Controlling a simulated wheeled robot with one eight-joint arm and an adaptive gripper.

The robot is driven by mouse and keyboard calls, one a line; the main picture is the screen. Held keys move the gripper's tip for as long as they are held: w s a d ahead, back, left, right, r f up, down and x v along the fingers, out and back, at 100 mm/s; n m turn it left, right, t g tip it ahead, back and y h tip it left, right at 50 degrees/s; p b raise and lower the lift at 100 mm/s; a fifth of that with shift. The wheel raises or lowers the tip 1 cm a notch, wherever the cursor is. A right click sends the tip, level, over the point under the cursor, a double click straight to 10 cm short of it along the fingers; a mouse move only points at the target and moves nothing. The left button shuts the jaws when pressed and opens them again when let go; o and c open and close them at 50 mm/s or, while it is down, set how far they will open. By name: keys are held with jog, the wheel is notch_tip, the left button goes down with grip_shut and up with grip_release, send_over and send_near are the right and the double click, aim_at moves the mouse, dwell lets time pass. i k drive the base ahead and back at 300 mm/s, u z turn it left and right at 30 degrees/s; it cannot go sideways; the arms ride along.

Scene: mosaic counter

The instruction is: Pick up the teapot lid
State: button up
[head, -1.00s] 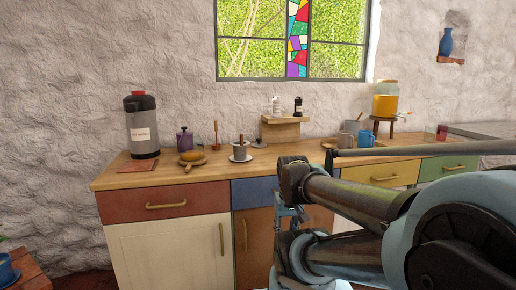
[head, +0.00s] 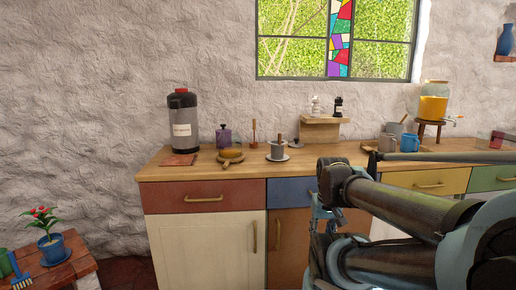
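A small grey disc with a knob (head: 296,142), possibly the teapot lid, lies on the wooden counter (head: 350,157) near the wall; it is too small to be sure. To its left, a grey cup-like vessel with an upright brown handle (head: 277,152) stands on a pale saucer. A purple lidded pot (head: 224,138) stands further left, behind a yellow-brown round thing (head: 231,154) on a small wooden stand. I cannot make out a teapot for certain. My folded arm fills the lower right, in front of the counter. My gripper's fingers cannot be made out.
A dark flask (head: 183,125) stands at the counter's left end. A small wooden shelf (head: 320,130) holds two grinders. Blue mug (head: 409,143) and yellow-filled jar (head: 432,108) stand to the right.

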aim_at(296, 144)
jog(key=z, duration=0.5)
jog(key=k, duration=1.2)
jog(key=u, duration=0.1)
jog(key=i, duration=0.75)
jog(key=u, duration=0.9)
jog(key=i, duration=0.85)
jog(key=u, duration=0.2)
